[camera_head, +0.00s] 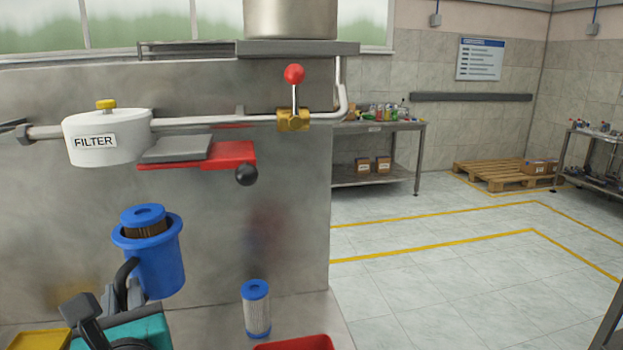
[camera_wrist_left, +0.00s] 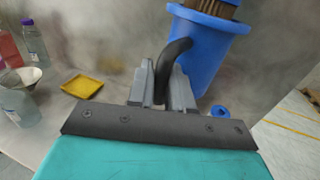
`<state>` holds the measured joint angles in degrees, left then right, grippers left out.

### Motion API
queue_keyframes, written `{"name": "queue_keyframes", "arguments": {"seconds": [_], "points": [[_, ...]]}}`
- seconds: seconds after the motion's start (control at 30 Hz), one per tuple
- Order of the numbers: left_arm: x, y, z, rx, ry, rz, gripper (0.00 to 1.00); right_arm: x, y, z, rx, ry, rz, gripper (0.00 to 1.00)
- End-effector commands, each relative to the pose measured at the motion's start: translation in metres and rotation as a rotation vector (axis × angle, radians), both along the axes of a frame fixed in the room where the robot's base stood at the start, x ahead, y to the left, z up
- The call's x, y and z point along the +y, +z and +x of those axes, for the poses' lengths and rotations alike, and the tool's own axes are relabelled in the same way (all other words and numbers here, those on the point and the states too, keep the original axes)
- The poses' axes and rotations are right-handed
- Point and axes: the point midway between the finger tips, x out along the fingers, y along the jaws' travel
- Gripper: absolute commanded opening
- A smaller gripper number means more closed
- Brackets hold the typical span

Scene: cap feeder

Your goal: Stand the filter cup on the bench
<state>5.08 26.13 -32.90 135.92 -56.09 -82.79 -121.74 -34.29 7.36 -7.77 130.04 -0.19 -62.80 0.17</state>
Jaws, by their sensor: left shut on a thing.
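The filter cup (camera_head: 158,270) is a blue cup with a wide rim and a black curved handle (camera_wrist_left: 177,58). It is upright, slightly tilted, in front of the steel panel and apart from the white FILTER housing (camera_head: 100,145) above. A brown, dirty filter cartridge (camera_head: 146,228) with a blue cap sits inside it. My left gripper (camera_head: 123,292) is shut on the cup's handle, and its grey fingers (camera_wrist_left: 163,86) show around the handle in the left wrist view. The steel bench (camera_head: 210,325) is below. My right gripper is not seen.
A clean white cartridge (camera_head: 257,312) with blue caps stands on the bench, beside a red tray (camera_head: 297,343). A yellow tray (camera_wrist_left: 82,86) lies to the left, near bottles (camera_wrist_left: 34,45).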

Motion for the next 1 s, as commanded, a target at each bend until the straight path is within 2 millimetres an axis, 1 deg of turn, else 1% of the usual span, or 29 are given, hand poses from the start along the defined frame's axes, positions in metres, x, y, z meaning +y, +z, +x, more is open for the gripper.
{"name": "queue_keyframes", "arguments": {"seconds": [0.03,0.1,0.23,0.3,0.4,0.5,0.6,0.77,1.0], "points": [[-0.004,-0.010,0.002,0.005,-0.049,0.005,0.00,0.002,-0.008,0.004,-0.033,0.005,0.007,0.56],[-0.013,-0.024,0.005,0.007,-0.131,0.004,0.00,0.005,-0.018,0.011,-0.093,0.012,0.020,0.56],[-0.030,-0.050,0.007,0.007,-0.280,0.005,0.00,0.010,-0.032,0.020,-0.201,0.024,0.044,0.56],[-0.039,-0.064,0.005,0.008,-0.352,0.003,0.00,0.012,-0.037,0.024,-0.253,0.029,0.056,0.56],[-0.049,-0.080,0.002,0.006,-0.437,0.002,0.00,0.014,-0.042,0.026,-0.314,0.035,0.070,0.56],[-0.056,-0.090,-0.001,0.002,-0.495,0.001,0.00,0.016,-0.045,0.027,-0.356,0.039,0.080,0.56],[-0.060,-0.097,-0.003,-0.001,-0.527,0.001,0.00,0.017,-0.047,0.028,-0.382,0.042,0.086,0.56],[-0.062,-0.098,-0.004,-0.003,-0.543,0.000,0.00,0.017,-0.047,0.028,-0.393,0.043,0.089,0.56],[-0.056,-0.098,0.003,-0.006,-0.517,0.001,0.00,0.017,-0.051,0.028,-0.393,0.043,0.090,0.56]]}}
